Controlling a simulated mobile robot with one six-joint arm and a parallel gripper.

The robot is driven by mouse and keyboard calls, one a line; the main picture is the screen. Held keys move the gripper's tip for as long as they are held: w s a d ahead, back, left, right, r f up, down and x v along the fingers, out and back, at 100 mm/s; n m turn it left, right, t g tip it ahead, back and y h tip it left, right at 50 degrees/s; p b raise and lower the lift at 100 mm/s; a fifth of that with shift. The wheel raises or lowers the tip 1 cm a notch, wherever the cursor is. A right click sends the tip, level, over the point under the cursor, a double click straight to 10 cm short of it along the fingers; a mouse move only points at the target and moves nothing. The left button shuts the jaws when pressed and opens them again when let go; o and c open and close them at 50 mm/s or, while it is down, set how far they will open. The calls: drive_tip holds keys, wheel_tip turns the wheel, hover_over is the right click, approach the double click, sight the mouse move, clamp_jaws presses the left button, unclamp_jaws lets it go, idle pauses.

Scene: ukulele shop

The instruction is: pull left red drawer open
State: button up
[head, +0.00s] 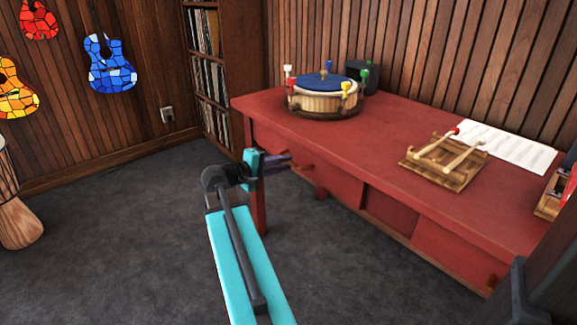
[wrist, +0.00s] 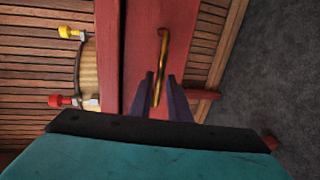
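The left red drawer (head: 268,143) is at the left end of the red desk's front, below the top, and looks shut. Its front (wrist: 142,40) fills the middle of the wrist view. A brass bar handle (wrist: 161,62) is on it; in the head view the handle (head: 304,167) shows just past my fingertips. My gripper (head: 288,160) is in front of this drawer. In the wrist view its two purple fingers (wrist: 160,76) are apart, one on each side of the handle's near end, with gaps visible. Contact is not clear.
The red desk top (head: 375,135) overhangs the drawers. It bears a round drum (head: 322,97) with coloured pegs, a wooden rack (head: 440,175) with mallets and a paper sheet (head: 510,146). A desk leg (head: 258,205) stands by my gripper.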

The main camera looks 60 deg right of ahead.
drive_tip(key=shift+b+x, duration=0.3)
drive_tip(key=shift+x, duration=1.4)
